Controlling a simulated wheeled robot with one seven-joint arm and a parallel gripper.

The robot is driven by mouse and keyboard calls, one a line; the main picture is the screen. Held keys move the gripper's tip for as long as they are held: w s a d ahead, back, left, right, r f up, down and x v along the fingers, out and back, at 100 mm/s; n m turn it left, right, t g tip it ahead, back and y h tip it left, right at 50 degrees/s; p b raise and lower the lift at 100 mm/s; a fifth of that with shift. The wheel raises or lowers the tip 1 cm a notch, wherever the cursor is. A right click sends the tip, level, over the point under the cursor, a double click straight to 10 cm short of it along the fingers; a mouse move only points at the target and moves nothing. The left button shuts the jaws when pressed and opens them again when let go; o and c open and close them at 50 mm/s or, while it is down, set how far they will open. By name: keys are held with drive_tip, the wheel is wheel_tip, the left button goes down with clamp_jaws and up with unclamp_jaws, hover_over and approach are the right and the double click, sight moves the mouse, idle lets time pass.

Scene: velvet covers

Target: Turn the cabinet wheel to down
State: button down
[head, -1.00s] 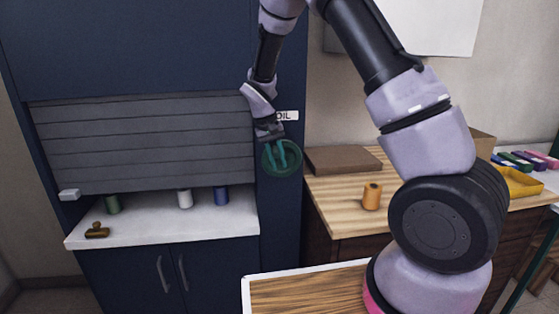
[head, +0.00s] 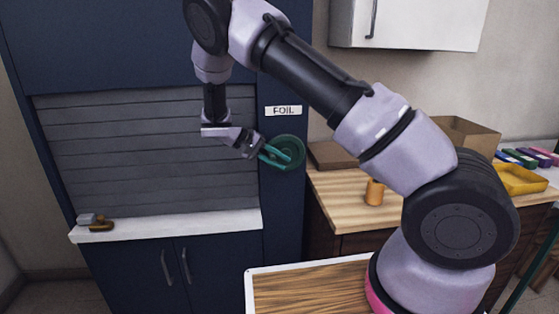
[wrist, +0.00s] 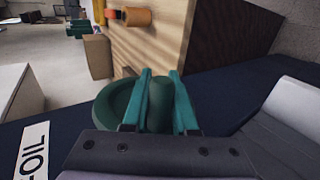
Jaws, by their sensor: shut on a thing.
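The green cabinet wheel (head: 298,148) is on the dark blue cabinet's right post, below a white FOIL label (head: 283,111). My gripper (head: 284,156) comes from the left, with its teal fingers tilted across the wheel's face. In the wrist view, the fingers (wrist: 160,74) are shut on the wheel's green raised grip, with the round rim (wrist: 108,103) beside them. The grey slatted shutter (head: 155,155) is down to the white counter (head: 170,226). The wheel's centre is partly hidden by the fingers.
A brass-coloured object (head: 101,225) sits at the counter's left end, by the shutter's pale handle. A wooden desk to the right holds an orange spool (head: 375,192). A wood-topped white-edged surface (head: 310,288) is in front.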

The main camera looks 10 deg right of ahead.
drive_tip(key=shift+s+d+f, duration=0.1)
drive_tip(key=shift+s+f, duration=0.1)
idle(0.4)
drive_tip(key=c, duration=0.7)
unclamp_jaws()
drive_tip(key=shift+w+r, duration=0.1)
drive_tip(key=shift+r, duration=0.05)
drive_tip(key=shift+a+r, duration=0.15)
drive_tip(key=shift+a, duration=0.2)
drive_tip(key=v, duration=1)
drive_tip(key=shift+a, duration=0.1)
